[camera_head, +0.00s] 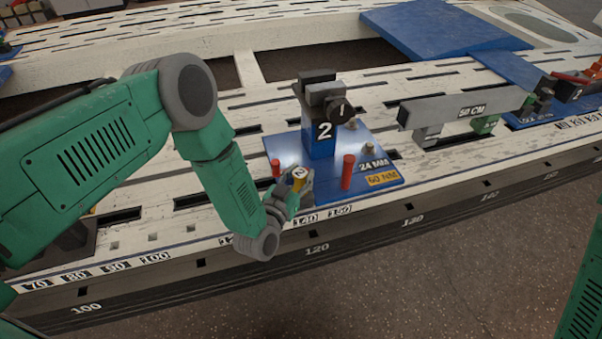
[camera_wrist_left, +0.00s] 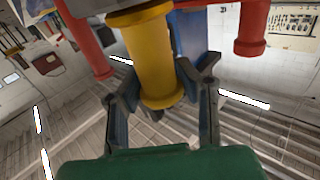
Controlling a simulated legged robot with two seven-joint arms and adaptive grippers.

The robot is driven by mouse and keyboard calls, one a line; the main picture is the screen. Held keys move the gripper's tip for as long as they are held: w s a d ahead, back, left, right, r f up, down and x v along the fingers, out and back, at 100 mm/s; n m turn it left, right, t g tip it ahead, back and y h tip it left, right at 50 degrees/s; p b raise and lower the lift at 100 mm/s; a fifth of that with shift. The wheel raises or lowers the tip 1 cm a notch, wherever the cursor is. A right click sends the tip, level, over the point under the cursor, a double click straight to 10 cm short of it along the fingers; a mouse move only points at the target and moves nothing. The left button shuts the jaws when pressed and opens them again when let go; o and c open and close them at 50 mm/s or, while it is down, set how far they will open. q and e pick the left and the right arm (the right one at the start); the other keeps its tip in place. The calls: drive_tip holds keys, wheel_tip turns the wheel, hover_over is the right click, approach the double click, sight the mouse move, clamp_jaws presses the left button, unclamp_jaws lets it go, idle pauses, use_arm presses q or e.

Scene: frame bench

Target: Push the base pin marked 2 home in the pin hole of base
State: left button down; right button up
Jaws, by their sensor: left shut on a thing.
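The yellow base pin marked 2 (camera_head: 299,174) stands at the front edge of the blue base (camera_head: 325,198). My left gripper (camera_head: 300,188) is shut on this pin from the front. In the left wrist view the yellow pin (camera_wrist_left: 152,60) lies between the two fingers of the left gripper (camera_wrist_left: 162,95). The pin hole is hidden, so how deep the pin sits cannot be told. The base carries a blue post marked 2 (camera_head: 321,143) with a dark clamp head (camera_head: 324,92) on top. My right gripper is not in view.
Red pins stand on the base left (camera_head: 276,168) and right (camera_head: 347,172) of the gripper. A grey bar marked 50 CM (camera_head: 460,108) rests on supports to the right. The slotted white frame bench (camera_head: 150,215) has free room left of the base.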

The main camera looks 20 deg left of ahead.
use_arm(q)
drive_tip(key=c, duration=1.1)
unclamp_jaws()
drive_tip(key=shift+f, duration=0.1)
drive_tip(key=shift+s+a, duration=0.1)
drive_tip(key=shift+s, duration=0.45)
drive_tip(key=s, duration=0.3)
drive_tip(key=s+a, duration=0.1)
drive_tip(key=s, duration=0.6)
drive_tip(key=shift+s+a, duration=0.35)
drive_tip(key=shift+a, duration=0.05)
drive_tip(key=shift+f, duration=0.1)
